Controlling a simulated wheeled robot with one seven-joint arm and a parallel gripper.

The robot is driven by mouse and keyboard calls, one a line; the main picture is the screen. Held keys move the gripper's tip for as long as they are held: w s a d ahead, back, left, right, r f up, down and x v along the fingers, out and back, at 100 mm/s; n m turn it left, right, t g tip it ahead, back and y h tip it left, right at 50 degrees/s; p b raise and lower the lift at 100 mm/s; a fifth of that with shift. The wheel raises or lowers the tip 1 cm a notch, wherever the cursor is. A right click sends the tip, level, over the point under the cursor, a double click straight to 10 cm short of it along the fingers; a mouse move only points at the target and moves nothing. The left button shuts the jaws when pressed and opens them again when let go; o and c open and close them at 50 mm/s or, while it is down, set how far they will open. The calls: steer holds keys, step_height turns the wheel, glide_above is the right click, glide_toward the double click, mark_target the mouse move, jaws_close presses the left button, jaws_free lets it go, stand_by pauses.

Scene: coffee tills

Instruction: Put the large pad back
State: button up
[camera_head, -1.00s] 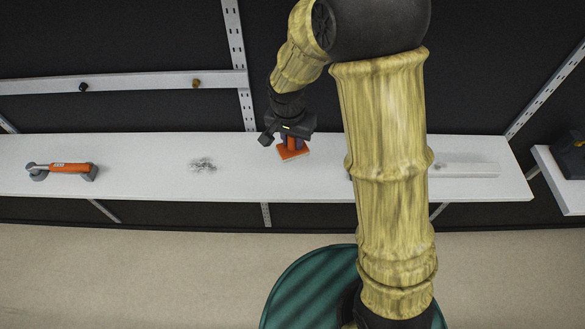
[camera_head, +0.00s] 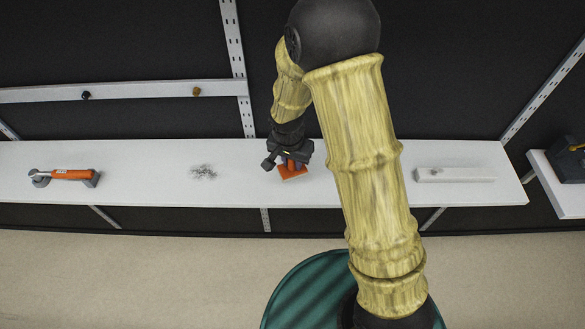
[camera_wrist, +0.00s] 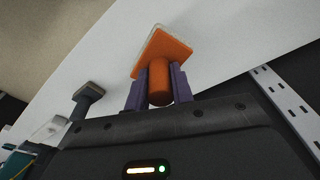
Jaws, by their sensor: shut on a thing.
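An orange pad with a flat square plate (camera_head: 292,172) is held just over, or on, the white shelf; I cannot tell whether it touches. In the wrist view its round orange handle (camera_wrist: 160,82) stands between the two purple fingers of my gripper (camera_wrist: 158,88), with the plate beyond it and a pale layer along the plate's far edge. My gripper (camera_head: 292,163) also shows in the head view, shut on the pad's handle.
The white shelf (camera_head: 145,178) is largely bare. An orange-handled tool (camera_head: 70,175) rests on grey holders at its left. A pale block with a small dark knob (camera_head: 455,174) lies at its right. A rail (camera_head: 140,90) with two knobs runs behind. A dark machine (camera_head: 567,160) stands far right.

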mark_target(292, 170)
step_height(292, 170, down, 4)
steer(key=shift+w+r+p, duration=0.1)
steer(key=shift+r+p, duration=0.05)
steer(key=shift+p, duration=0.4)
steer(key=shift+f, duration=0.2)
steer(key=shift+a+f, duration=0.1)
steer(key=shift+f, duration=0.1)
steer(key=o, duration=0.9)
steer(key=shift+s+r, duration=0.15)
steer(key=shift+s, duration=0.05)
